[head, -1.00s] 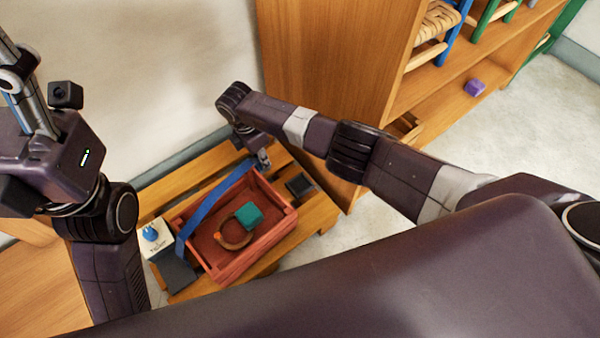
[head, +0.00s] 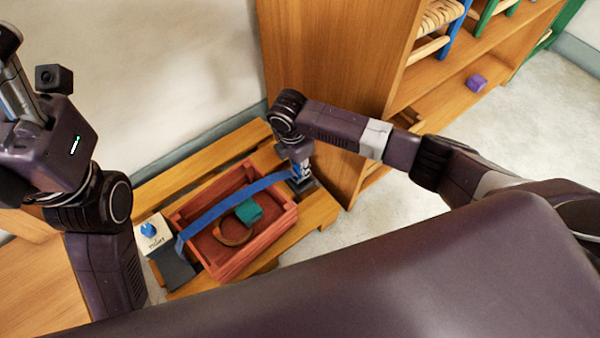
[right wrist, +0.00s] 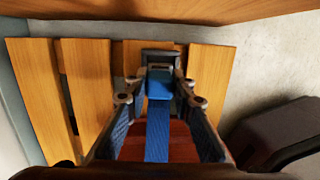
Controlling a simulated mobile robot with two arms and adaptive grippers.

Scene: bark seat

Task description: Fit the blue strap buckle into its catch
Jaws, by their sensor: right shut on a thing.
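The blue strap (head: 225,204) runs from the left side of the red crate, over its open top, to my right gripper (head: 302,176). In the right wrist view my right gripper (right wrist: 158,88) is shut on the strap's blue buckle end (right wrist: 159,82). The dark catch (head: 306,187) is on the bench right of the crate, directly below the gripper in the head view. It also shows just beyond the buckle in the right wrist view (right wrist: 161,56). I cannot tell whether buckle and catch touch. My left gripper (head: 20,85) is raised at the far left; its fingers are unclear.
The red crate (head: 245,268) stands on the slatted wooden bench (head: 322,212) and holds a teal block (head: 249,211) and a brown ring (head: 233,236). A white box with a blue knob (head: 150,232) and a dark block (head: 178,268) are at left. A wooden shelf (head: 330,60) rises close behind.

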